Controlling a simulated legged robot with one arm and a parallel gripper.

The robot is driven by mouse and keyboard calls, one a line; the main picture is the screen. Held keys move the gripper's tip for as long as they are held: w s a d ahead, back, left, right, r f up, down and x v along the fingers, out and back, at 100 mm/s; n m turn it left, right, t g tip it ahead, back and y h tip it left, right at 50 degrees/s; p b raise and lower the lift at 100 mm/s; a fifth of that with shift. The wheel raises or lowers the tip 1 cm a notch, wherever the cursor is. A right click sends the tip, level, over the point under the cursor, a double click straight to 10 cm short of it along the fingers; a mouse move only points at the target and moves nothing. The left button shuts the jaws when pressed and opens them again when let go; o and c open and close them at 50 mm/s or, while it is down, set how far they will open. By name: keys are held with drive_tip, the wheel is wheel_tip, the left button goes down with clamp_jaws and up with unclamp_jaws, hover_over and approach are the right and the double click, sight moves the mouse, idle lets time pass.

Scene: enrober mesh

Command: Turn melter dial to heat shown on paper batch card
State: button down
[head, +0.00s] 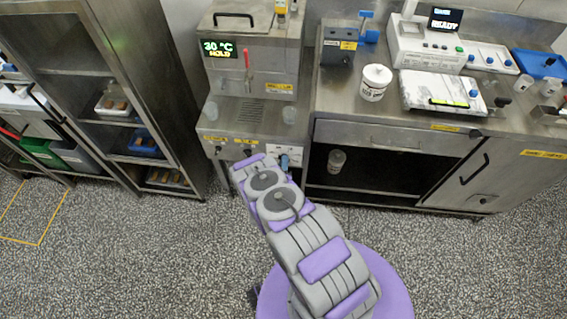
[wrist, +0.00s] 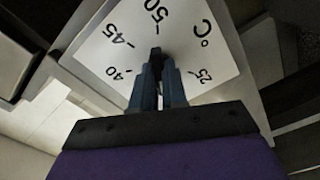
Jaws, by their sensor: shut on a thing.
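The melter (head: 253,75) stands at the back, its display (head: 219,49) reading "30 °C HOLD". Its dial plate (head: 296,154) is on the lower front panel, partly hidden by my arm. In the wrist view the white dial plate (wrist: 205,45) shows 25, 40, 45, 50 and °C; other marks are hidden. My gripper (wrist: 159,72) is shut on the black dial knob (wrist: 155,53). The knob's visible dark end lies just below the 50 mark, but I cannot clearly tell its pointer. I cannot make out a readable paper batch card.
A steel counter (head: 330,95) to the right bears a white tub (head: 375,82), a marble-like slab (head: 432,91) and a control unit reading "READY" (head: 428,48). A shelf rack (head: 102,68) with trays stands at left. The speckled floor in front is clear.

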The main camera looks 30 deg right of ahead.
drive_tip(key=shift+s+a+m, duration=0.1)
drive_tip(key=shift+m, duration=8.4)
drive_tip(key=c, duration=1.2)
unclamp_jaws()
drive_tip(key=shift+r, duration=0.1)
drive_tip(key=shift+o, duration=0.2)
